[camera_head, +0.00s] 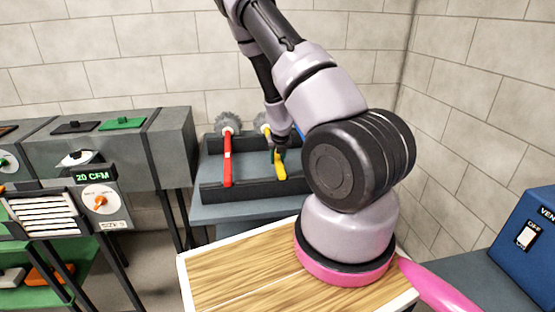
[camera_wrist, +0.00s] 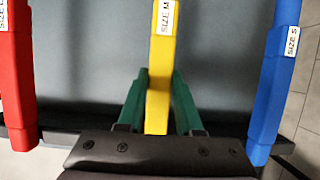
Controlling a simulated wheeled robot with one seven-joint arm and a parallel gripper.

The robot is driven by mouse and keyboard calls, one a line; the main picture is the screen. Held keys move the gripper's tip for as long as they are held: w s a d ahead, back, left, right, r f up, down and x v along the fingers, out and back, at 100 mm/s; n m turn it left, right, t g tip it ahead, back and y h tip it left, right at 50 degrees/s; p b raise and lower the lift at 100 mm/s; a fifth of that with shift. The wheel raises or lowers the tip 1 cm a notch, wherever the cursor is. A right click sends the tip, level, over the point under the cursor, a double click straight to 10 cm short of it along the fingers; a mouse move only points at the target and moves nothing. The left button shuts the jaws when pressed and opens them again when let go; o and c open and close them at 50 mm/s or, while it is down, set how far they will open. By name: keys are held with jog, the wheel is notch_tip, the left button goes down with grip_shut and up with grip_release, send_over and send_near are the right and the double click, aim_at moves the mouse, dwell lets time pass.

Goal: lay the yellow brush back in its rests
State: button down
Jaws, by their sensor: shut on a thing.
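The yellow brush (camera_head: 280,170) has a grey bristle head at its far end, partly hidden behind my arm in the head view. Its yellow handle, labelled SIZE M, runs up the middle of the wrist view (camera_wrist: 161,62). My gripper (camera_wrist: 158,102) has green fingers on both sides of this handle and is shut on it. In the head view my gripper (camera_head: 278,155) is over the dark rack (camera_head: 250,188). The brush lies between the red and blue brushes, along the same direction. I cannot tell whether its handle touches the rests.
The red brush (camera_head: 227,160) lies to the left in the rack, and the blue brush (camera_wrist: 277,85) to the right. A grey duct box (camera_head: 175,145) stands left of the rack. A wooden tabletop (camera_head: 235,270) is in front, and a blue box (camera_head: 530,240) is far right.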

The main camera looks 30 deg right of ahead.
jog(key=c, duration=0.5)
grip_release()
jog(key=v, duration=1)
jog(key=shift+r, duration=0.4)
jog(key=s+a+r+n+t+y, duration=0.1)
jog(key=a+r+n+y, duration=0.1)
jog(key=a+r+n, duration=0.4)
jog(key=s+a+r+n+t+y, duration=0.1)
jog(key=a+r+n+y, duration=0.15)
jog(key=r+n, duration=0.45)
jog(key=s+a+r+n+t+y, duration=0.1)
jog(key=a+r+n, duration=0.3)
jog(key=r, duration=0.5)
jog(key=s+a+r+n+h, duration=0.1)
jog(key=s+r+n, duration=0.5)
jog(key=s+n, duration=0.3)
jog(key=s+a+r+n+h, duration=0.1)
jog(key=s+r+n, duration=0.5)
jog(key=s+n, duration=0.3)
jog(key=shift+s, duration=1.2)
